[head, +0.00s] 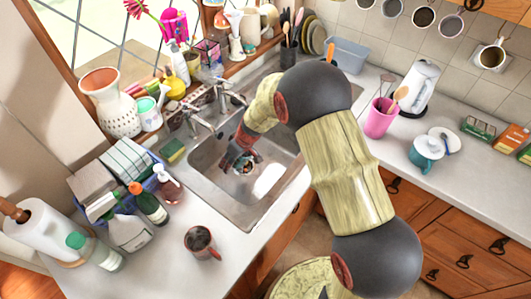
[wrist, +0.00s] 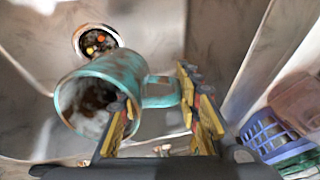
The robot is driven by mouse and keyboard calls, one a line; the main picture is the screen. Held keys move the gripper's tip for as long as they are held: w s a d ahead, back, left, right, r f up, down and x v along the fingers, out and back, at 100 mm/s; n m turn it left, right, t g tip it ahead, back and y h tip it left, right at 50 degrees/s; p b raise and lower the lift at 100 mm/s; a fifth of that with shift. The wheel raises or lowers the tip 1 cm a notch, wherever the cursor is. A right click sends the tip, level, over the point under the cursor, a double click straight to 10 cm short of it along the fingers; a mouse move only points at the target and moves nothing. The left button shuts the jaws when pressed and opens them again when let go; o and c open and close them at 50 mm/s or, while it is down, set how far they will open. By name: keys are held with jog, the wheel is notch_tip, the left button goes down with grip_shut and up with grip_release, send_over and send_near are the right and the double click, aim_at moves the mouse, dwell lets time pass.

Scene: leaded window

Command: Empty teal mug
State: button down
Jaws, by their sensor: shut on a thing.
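The teal mug (wrist: 120,68) is in my gripper (wrist: 158,95), with its handle (wrist: 160,92) between the two fingers. The mug is tipped on its side, its mouth facing the lower left of the wrist view. Dark brown and whitish patches show inside it; I cannot tell whether they are loose contents or residue. In the head view my gripper (head: 240,160) is low in the sink (head: 212,165), and the mug is mostly hidden there. The drain (wrist: 97,40) shows just beyond the mug, with orange and yellow bits in it.
The faucet (head: 232,98) stands at the sink's window side. A brown mug (head: 200,241) and bottles (head: 148,204) are on the left counter. A pink cup of utensils (head: 380,120), a teal pot (head: 425,152) and a white kettle (head: 418,85) are on the right counter.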

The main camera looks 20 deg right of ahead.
jog(key=shift+w+a+f+g+h+p, duration=0.15)
jog(key=shift+a+g+h+p, duration=0.3)
jog(key=shift+p, duration=1.7)
jog(key=h+p, duration=0.1)
jog(key=p, duration=0.3)
jog(key=f+p, duration=0.1)
jog(key=p, duration=0.3)
jog(key=shift+w+a+f+g+h+p, duration=0.1)
jog(key=shift+w+a+g+h+p, duration=0.2)
jog(key=shift+a+h+p, duration=0.1)
notch_tip(320, 180, up, 19)
jog(key=h+p, duration=0.1)
jog(key=p, duration=0.9)
jog(key=shift+w+a+r+g+p, duration=0.2)
jog(key=shift+w+a+g+p, duration=0.1)
jog(key=shift+a+g+p, duration=0.1)
jog(key=shift+h, duration=0.25)
